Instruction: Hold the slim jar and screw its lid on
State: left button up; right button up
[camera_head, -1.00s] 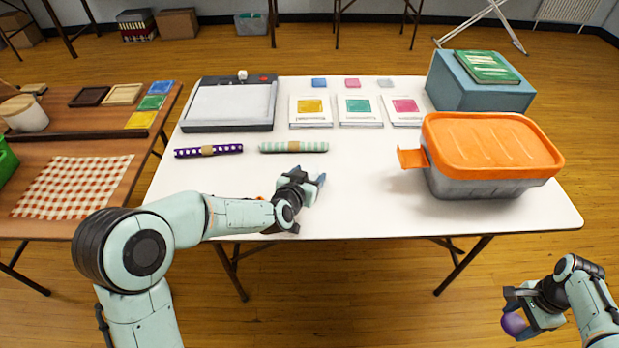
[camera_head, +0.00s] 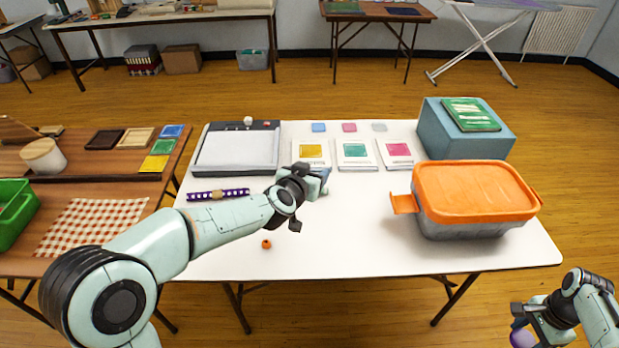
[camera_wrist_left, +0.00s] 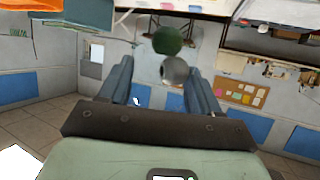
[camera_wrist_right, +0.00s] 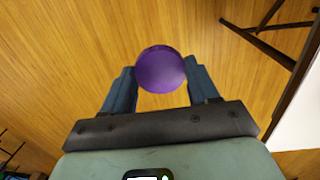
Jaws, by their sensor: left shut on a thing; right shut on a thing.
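My left gripper (camera_head: 322,182) is over the white table, its fingers pointing right. In the left wrist view it is shut on a small round thing (camera_wrist_left: 174,70), grey with a dark green round part (camera_wrist_left: 167,40) against it. I cannot tell surely whether this is the slim jar; the head view hides it behind the gripper. My right gripper (camera_head: 532,322) is low at the right, off the table's front edge. It is shut on a round purple thing (camera_wrist_right: 160,70), which also shows in the head view (camera_head: 522,338). I cannot tell whether this is the lid.
A small orange thing (camera_head: 266,244) lies near the front of the white table (camera_head: 350,245). The table's front middle is clear.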

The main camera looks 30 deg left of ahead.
pick_arm(q)
jog(key=shift+r, duration=0.3)
pick_arm(e)
jog(key=shift+r, duration=0.2)
pick_arm(q)
jog(key=shift+o, duration=1)
jog(key=c, duration=0.7)
jog(key=shift+o, duration=0.2)
jog(key=shift+f, duration=0.1)
